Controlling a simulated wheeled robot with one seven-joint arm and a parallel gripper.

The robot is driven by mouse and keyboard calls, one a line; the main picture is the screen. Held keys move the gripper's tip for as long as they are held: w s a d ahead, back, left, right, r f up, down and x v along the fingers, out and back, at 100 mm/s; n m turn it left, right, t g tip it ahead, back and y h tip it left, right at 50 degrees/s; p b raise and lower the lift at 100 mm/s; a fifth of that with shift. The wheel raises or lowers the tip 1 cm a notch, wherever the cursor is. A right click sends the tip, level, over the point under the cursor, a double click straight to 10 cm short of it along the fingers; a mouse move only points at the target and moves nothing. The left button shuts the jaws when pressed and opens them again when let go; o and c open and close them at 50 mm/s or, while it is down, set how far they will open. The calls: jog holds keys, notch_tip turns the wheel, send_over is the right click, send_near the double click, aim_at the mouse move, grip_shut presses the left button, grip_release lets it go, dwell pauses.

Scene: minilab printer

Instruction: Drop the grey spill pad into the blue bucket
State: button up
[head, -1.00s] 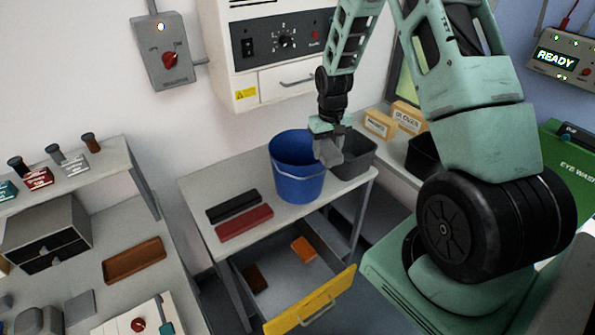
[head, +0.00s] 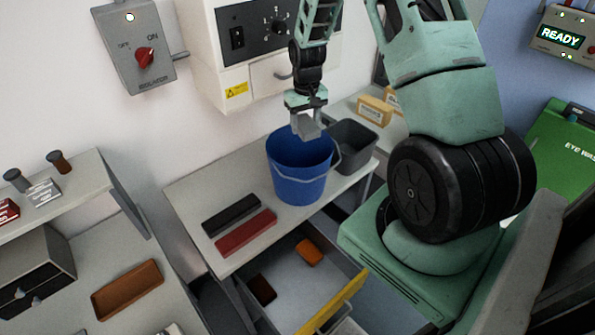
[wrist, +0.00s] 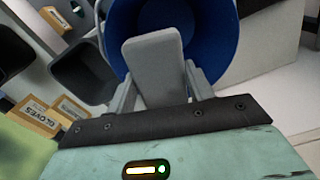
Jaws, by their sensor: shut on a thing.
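My gripper (head: 308,112) is above the bucket's back rim in the head view. It is shut on the grey spill pad (head: 306,128), which hangs below the fingers over the bucket's opening. In the wrist view the pad (wrist: 153,62) sits between the two fingers (wrist: 158,92), with the blue bucket (wrist: 227,30) behind it.
A dark grey bin (head: 352,148) stands right of the bucket. A black bar (head: 231,214) and a red bar (head: 246,233) lie on the table to the left. A yellow-fronted drawer (head: 336,303) is open below. A white panel unit (head: 235,62) stands behind.

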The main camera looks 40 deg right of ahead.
notch_tip(320, 180, down, 5)
jog(key=b, duration=0.3)
jog(key=o, duration=1)
notch_tip(320, 180, up, 17)
jog(key=b, duration=0.4)
jog(key=shift+r, duration=0.2)
